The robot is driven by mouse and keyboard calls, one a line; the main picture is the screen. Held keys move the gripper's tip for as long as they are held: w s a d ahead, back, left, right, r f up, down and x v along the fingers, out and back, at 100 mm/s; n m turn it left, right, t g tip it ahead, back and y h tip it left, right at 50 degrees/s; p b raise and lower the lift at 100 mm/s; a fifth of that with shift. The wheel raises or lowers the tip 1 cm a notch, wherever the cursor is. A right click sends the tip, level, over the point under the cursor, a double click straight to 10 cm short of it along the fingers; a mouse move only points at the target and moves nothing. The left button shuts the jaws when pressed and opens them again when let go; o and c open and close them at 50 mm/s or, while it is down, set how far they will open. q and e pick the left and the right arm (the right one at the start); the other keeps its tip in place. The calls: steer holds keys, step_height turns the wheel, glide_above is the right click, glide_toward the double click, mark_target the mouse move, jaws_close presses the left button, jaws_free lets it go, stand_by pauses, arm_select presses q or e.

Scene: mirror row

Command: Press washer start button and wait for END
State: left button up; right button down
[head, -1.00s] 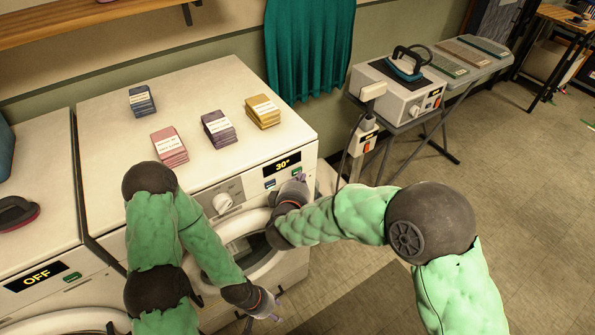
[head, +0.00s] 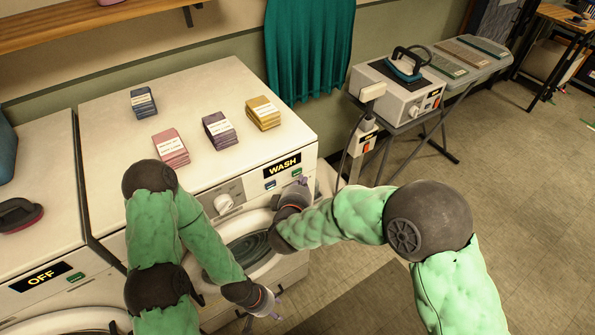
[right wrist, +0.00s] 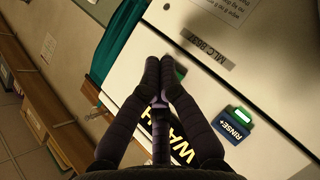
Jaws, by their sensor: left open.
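The white washer (head: 262,110) has a display (head: 283,165) that reads WASH. The display also shows, partly covered by my fingers, in the right wrist view (right wrist: 180,148). A green button (head: 296,172) sits on the panel below the display's right end. In the right wrist view this green button (right wrist: 180,71) is partly hidden behind my fingertips. My right gripper (head: 302,181) is shut and empty, its tips at or just in front of that button; contact cannot be told. My left gripper (head: 277,302) is open and empty, low before the washer's front.
A RINSE+ button (right wrist: 237,119) sits beside the display. A second washer (head: 40,210) at left reads OFF. An iron (head: 407,63) stands on a unit at right.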

steer(key=shift+s+d, duration=0.15)
steer(key=shift+s, duration=0.05)
steer(key=s+d+p, duration=0.1)
steer(key=s, duration=0.1)
steer(key=s+d+p, duration=0.1)
steer(key=s, duration=0.1)
steer(key=shift+d, duration=0.4)
steer(key=shift+w+f, duration=0.1)
stand_by(0.8)
steer(key=s+d+f+m+g+y, duration=0.1)
steer(key=s+d+f+m+g, duration=0.15)
steer(key=f, duration=0.65)
steer(key=s+d+f+m+g+y, duration=0.1)
steer(key=s+d+f+m+g, duration=0.2)
steer(key=f, duration=0.5)
steer(key=s+d+f+m+g+y, duration=0.1)
steer(key=s+f+m+g, duration=0.3)
steer(key=s, duration=0.4)
steer(key=s+d+f+m+g+y, duration=0.2)
steer(key=s+f+m+g, duration=0.2)
steer(key=s+f, duration=0.3)
steer(key=shift+s+d+f+m, duration=0.25)
steer(key=shift+s+d+m, duration=0.15)
steer(key=shift+s+m, duration=0.6)
stand_by(1.9)
